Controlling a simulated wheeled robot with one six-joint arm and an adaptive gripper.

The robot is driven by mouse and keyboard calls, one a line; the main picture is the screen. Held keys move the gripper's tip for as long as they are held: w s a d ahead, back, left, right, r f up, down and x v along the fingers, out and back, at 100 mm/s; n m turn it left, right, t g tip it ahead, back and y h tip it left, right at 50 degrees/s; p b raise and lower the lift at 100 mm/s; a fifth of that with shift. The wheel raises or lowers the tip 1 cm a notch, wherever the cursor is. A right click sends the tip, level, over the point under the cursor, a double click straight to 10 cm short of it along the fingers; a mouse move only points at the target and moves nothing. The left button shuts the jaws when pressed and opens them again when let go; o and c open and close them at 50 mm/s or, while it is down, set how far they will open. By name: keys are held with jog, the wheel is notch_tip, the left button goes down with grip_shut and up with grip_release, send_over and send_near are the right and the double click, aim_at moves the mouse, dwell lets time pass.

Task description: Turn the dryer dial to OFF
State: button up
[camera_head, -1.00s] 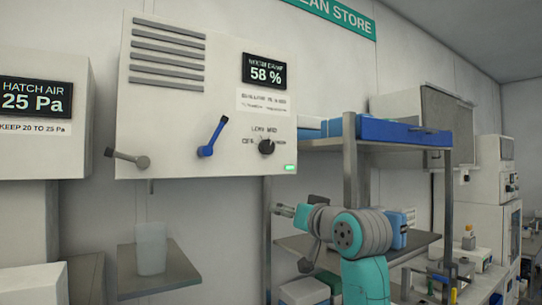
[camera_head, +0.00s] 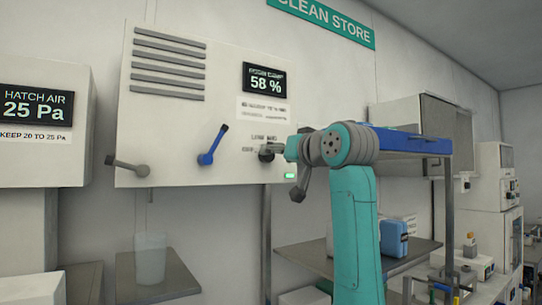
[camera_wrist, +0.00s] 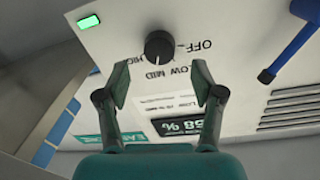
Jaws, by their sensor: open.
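The dryer dial (camera_wrist: 159,46) is a round black knob on the white dryer panel (camera_head: 150,125). In the wrist view it is upside down, with a small white mark on its lower side, toward the LOW and MID lettering; the exact setting is hard to tell. The OFF label (camera_wrist: 194,46) is to its right there. My gripper (camera_wrist: 160,86) is open and empty. Its fingers are on either side of the dial's line, with the dial ahead of the tips, apart from them. In the head view, my gripper (camera_head: 280,151) partly covers the dial (camera_head: 266,153).
A blue lever (camera_head: 213,146) and a grey lever (camera_head: 127,165) stick out of the panel left of the dial. A green light (camera_head: 289,176) is below it. A display (camera_head: 264,80) reads 58 %.

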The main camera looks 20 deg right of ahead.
jog(key=shift+x, duration=2.3)
jog(key=c, duration=1.1)
